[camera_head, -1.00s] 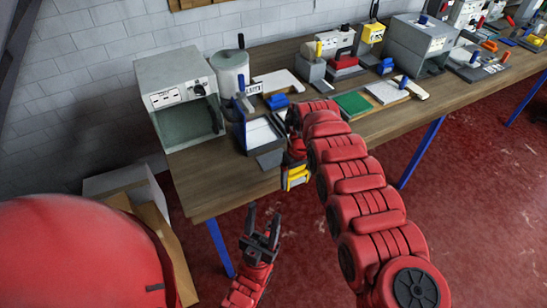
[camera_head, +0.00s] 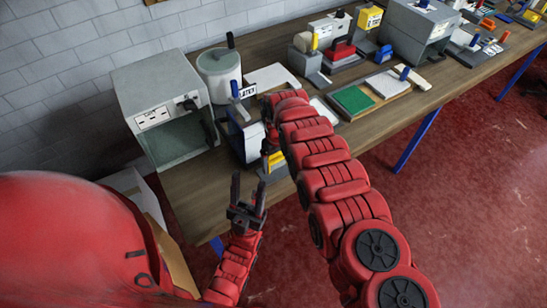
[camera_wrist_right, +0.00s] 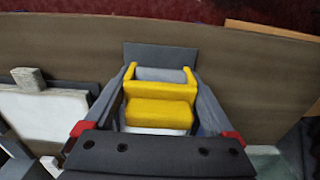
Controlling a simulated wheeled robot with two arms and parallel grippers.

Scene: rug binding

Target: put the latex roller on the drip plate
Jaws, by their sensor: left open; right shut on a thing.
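The latex roller appears to be the yellow-framed tool with a grey cylinder (camera_wrist_right: 160,74); its yellow part also shows in the head view (camera_head: 276,158). My right gripper (camera_wrist_right: 160,90) is shut on it, with a finger on each side. A flat dark grey plate (camera_wrist_right: 160,53), apparently the drip plate, lies just beyond the roller in the wrist view. In the head view the plate (camera_head: 279,173) is partly covered by the roller and my right arm. I cannot tell whether the roller touches it. My left gripper (camera_head: 249,186) is open and empty in front of the table.
A blue-sided tray with a white inside (camera_head: 254,140) adjoins the plate. A grey pot (camera_head: 220,75) and an open grey box (camera_head: 165,110) stand behind and left. A board with a green pad (camera_head: 352,99) lies to the right. The wooden table's front edge is close.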

